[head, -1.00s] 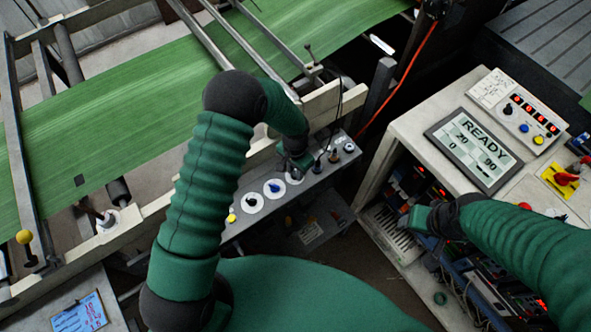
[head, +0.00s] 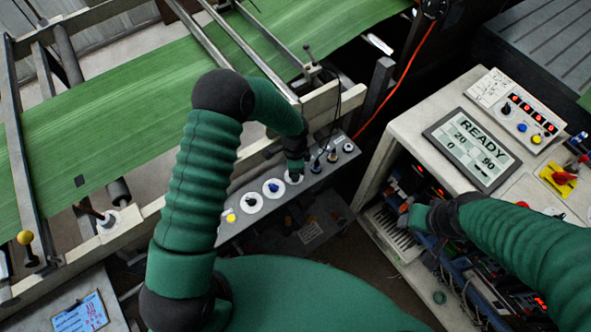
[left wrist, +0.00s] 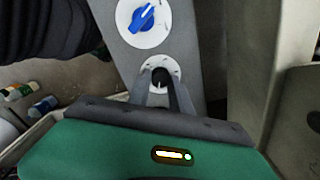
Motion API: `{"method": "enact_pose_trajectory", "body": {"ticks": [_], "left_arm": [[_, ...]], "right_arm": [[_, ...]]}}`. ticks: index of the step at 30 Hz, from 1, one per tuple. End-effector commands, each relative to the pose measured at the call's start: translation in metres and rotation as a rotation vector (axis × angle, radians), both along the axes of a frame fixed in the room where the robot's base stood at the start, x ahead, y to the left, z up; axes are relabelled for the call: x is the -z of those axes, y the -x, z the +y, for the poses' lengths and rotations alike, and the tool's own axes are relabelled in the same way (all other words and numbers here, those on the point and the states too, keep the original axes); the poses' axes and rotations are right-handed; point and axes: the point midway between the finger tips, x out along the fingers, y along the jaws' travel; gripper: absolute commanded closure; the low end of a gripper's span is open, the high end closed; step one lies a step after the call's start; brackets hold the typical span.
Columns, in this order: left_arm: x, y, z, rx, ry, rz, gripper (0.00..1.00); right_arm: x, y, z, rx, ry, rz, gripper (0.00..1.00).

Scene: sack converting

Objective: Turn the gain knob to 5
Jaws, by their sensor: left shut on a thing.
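A black knob on a white dial (left wrist: 161,72) sits between the fingertips of my left gripper (left wrist: 160,82) in the left wrist view. The fingers are shut on the knob's sides. In the head view my left gripper (head: 294,172) reaches down onto this dial on the grey control strip (head: 240,229), and mostly hides the knob. Any numbers or label are too small to read, so I cannot tell the setting. My right gripper (head: 412,217) is by the open cabinet; its fingers do not show clearly.
Beside the held knob are a blue knob (head: 275,187), also in the left wrist view (left wrist: 143,18), and a black knob (head: 252,203). A yellow button (head: 231,218) and small switches (head: 333,155) share the strip. Green web (head: 120,125) runs behind. A console screen (head: 472,148) reads READY.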

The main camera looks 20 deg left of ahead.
Motion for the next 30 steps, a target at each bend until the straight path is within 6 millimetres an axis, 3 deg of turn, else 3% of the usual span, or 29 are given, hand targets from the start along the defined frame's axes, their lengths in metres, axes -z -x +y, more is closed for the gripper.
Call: {"method": "enact_pose_trajectory", "body": {"ticks": [17,18,22,30], "left_arm": [[-0.0007,-0.0009,0.0038,0.032,-0.006,-0.001,1.0],[-0.0007,-0.001,0.0039,0.032,-0.005,-0.001,0.71],[-0.0005,-0.0009,0.0029,0.032,-0.003,-0.001,0.54],[-0.0002,-0.0011,0.0013,0.033,-0.002,0.0,0.53]], "right_arm": [[-0.0007,0.0,0.0,0.0,0.0,0.0,0.41],[-0.0007,0.0,0.0,0.0,0.0,0.0,0.41],[-0.0006,0.0,0.0,0.0,0.0,0.0,0.41],[-0.0005,0.0,0.0,0.0,0.0,0.0,0.41]]}}
